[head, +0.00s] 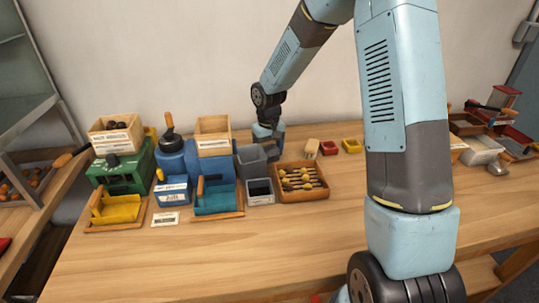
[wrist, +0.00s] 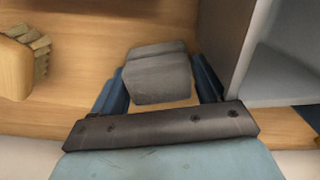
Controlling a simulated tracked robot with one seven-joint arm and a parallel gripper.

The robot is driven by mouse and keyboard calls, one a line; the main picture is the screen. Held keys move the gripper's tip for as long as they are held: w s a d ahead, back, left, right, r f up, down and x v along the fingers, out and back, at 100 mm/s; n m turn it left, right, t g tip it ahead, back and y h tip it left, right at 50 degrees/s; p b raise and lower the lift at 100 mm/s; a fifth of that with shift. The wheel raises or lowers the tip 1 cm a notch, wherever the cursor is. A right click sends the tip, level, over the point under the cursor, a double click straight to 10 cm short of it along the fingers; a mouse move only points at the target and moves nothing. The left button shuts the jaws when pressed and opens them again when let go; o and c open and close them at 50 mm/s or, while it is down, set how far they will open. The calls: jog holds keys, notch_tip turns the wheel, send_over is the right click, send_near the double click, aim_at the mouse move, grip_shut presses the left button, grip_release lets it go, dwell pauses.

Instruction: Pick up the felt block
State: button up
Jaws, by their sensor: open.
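The felt block looks like a grey, soft-edged block (wrist: 160,75) on the wooden table in the wrist view. My gripper (wrist: 157,66) is open, with one blue finger on each side of the block. A thin strip of table shows between the block and the gripper's dark palm. I cannot tell whether either finger touches it. In the head view my gripper (head: 268,143) is low at the back of the table, and its fingertips and the block are hidden behind the grey bin.
The grey bin (head: 250,161) stands close beside my gripper; its wall (wrist: 225,35) is near the right finger. A pale wooden block-like item (wrist: 14,66) is to the left. A wooden tray (head: 318,194) of brown pieces stands in front. The table's front is clear.

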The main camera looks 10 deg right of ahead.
aim_at(268, 146)
jog(key=shift+c, duration=0.2)
jog(key=c, duration=0.9)
notch_tip(268, 146, up, 18)
jog(key=shift+r, duration=0.1)
